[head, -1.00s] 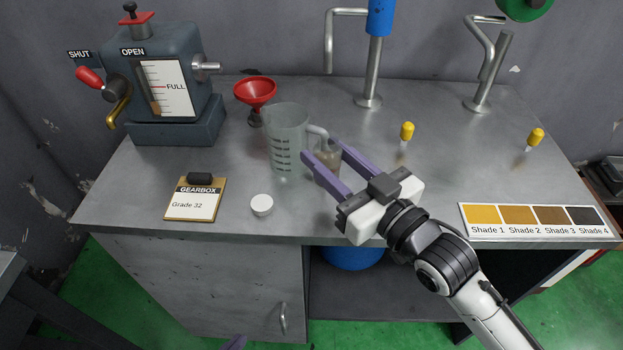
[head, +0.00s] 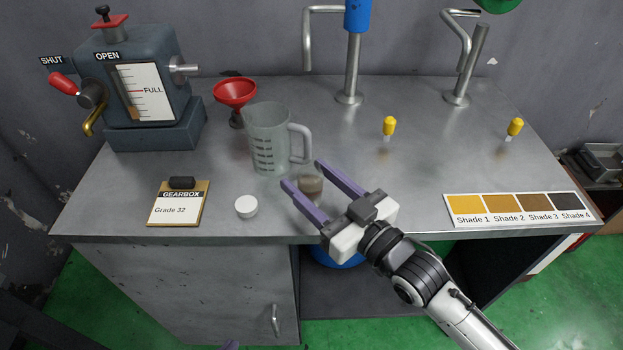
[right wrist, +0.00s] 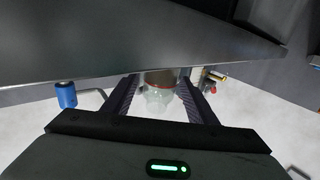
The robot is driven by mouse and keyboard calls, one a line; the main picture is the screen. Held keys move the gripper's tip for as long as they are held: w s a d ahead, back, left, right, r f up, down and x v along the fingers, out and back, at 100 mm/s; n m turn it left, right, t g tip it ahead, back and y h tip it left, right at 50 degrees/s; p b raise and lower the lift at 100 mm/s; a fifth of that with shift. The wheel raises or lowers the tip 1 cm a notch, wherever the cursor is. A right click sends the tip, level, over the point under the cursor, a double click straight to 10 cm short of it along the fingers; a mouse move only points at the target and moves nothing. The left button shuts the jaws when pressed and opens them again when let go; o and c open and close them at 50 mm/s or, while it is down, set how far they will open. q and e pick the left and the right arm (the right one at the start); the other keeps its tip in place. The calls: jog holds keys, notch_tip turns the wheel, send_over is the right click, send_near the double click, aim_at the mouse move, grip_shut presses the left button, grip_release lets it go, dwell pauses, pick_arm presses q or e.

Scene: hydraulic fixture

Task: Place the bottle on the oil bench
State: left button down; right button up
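A small clear bottle (head: 311,187) with brown contents is between the two purple fingers of my right gripper (head: 302,173), near the front of the grey metal oil bench (head: 400,155). The fingers appear closed around it. The right wrist view shows the brown of the bottle (right wrist: 160,77) between the fingertips. I cannot tell whether its base touches the bench top. A white cap (head: 246,206) lies on the bench to its left. Only a purple tip of my left gripper (head: 231,345) shows at the bottom edge of the head view.
A clear measuring jug (head: 268,145) stands just behind the bottle. A red funnel (head: 235,92), a gearbox unit (head: 150,80) and a Grade 32 clipboard (head: 178,202) are to the left. A shade card (head: 516,208) and yellow-topped droppers (head: 389,126) are to the right.

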jog(key=shift+r, duration=0.2)
jog(key=v, duration=1.2)
